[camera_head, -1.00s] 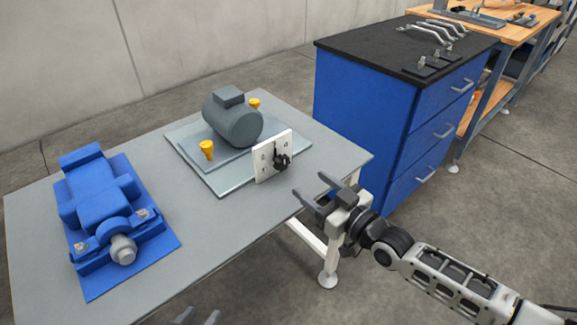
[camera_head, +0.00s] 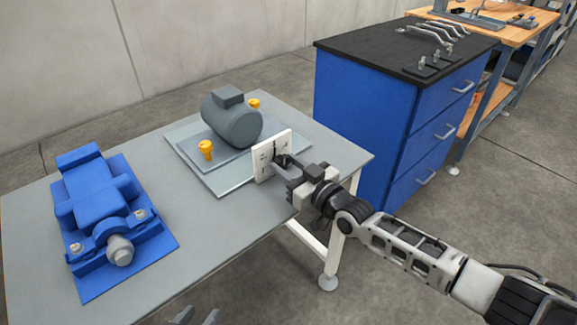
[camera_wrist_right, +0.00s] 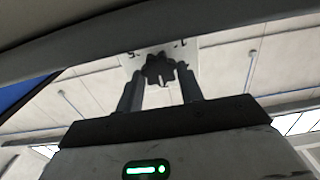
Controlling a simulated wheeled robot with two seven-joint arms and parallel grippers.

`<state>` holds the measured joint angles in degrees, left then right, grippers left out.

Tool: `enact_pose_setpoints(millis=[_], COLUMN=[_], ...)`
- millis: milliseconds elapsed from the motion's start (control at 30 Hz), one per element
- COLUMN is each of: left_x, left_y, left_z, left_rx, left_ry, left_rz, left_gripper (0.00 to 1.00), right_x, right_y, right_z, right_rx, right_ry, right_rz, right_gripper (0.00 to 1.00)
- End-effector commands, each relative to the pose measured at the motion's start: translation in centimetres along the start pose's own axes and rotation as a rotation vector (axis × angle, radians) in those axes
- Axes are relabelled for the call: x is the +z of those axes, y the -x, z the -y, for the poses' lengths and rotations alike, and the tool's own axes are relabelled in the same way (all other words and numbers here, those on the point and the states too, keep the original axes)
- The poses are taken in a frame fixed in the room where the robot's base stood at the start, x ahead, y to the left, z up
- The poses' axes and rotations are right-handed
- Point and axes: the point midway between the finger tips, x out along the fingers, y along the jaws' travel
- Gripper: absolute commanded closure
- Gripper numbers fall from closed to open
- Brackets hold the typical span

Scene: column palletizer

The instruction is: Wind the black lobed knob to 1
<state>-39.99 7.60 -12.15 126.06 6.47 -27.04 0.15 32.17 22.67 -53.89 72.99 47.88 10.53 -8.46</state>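The black lobed knob (camera_wrist_right: 159,68) is on the white upright plate (camera_head: 261,165) at the front of the motor's base. In the head view my right gripper (camera_head: 282,162) reaches the plate from the right and mostly hides the knob. In the right wrist view its two fingers (camera_wrist_right: 160,86) are spread apart, with the knob between and just beyond their tips; contact is not clear. Small dark marks show on the plate near the knob, too small to read surely. My left gripper (camera_head: 197,317) shows only its separated fingertips at the bottom edge of the head view.
A grey motor (camera_head: 232,121) sits behind the plate, with yellow knobs (camera_head: 206,149) on its base. A blue machine (camera_head: 104,207) stands on the left of the grey table (camera_head: 200,228). A blue cabinet (camera_head: 362,120) stands right of the table. The table's front middle is clear.

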Motion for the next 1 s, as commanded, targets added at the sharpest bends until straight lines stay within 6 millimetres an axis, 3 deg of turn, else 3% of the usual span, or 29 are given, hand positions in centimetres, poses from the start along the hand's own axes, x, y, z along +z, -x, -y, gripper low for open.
enact_pose_setpoints(millis=[467, 1000], left_x=[-0.03, -0.04], left_y=[0.03, 0.06], left_z=[-0.01, 0.01], left_rx=[0.000, -0.002], left_ry=[0.000, -0.001], left_rz=[0.002, 0.007], left_gripper=[0.64, 0.64], right_x=[0.04, 0.16], right_y=[0.05, 0.06], right_z=[0.06, 0.18], right_rx=[0.001, 0.001], right_ry=[0.079, 0.460], right_rz=[0.001, 0.002], right_gripper=[0.86, 0.86])
